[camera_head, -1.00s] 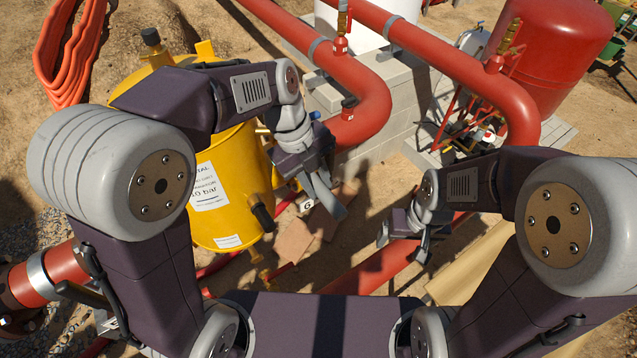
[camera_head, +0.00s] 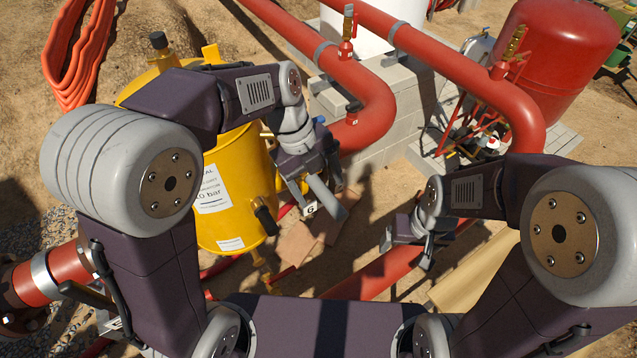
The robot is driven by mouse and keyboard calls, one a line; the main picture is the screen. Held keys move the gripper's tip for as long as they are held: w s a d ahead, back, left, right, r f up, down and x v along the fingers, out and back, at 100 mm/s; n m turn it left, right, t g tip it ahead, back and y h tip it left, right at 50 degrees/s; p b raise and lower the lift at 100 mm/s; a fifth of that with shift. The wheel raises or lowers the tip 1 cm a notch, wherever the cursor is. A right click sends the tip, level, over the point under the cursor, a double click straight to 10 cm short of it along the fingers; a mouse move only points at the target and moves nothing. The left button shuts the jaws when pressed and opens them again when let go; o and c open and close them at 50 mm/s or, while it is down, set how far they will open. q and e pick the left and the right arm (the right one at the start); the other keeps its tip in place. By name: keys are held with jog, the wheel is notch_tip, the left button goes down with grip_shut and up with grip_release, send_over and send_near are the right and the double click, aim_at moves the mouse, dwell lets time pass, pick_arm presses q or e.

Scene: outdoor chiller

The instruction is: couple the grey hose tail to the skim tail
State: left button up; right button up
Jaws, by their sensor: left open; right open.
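I cannot make out the grey hose tail or the skim tail for certain in the head view; my arms cover part of the work area. My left gripper (camera_head: 322,208) is open, pointing down beside the right side of the yellow vessel (camera_head: 225,180). A small white tag (camera_head: 309,209) with a dark mark shows by its fingers. My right gripper (camera_head: 405,252) is open, low at the centre right, over or near a red pipe (camera_head: 372,274) along the ground. I see nothing held in either gripper.
A large red pipe (camera_head: 375,92) bends down in front of a grey block plinth (camera_head: 400,120). A red tank (camera_head: 560,55) stands at the back right. An orange hose (camera_head: 75,55) hangs at the upper left. Sandy ground lies between the grippers.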

pick_arm(q)
jog(key=shift+r, duration=0.1)
jog(key=p+v, duration=0.5)
jog(key=v, duration=0.2)
jog(key=b+v, duration=0.2)
jog(key=v, duration=0.7)
jog(key=shift+s, duration=0.1)
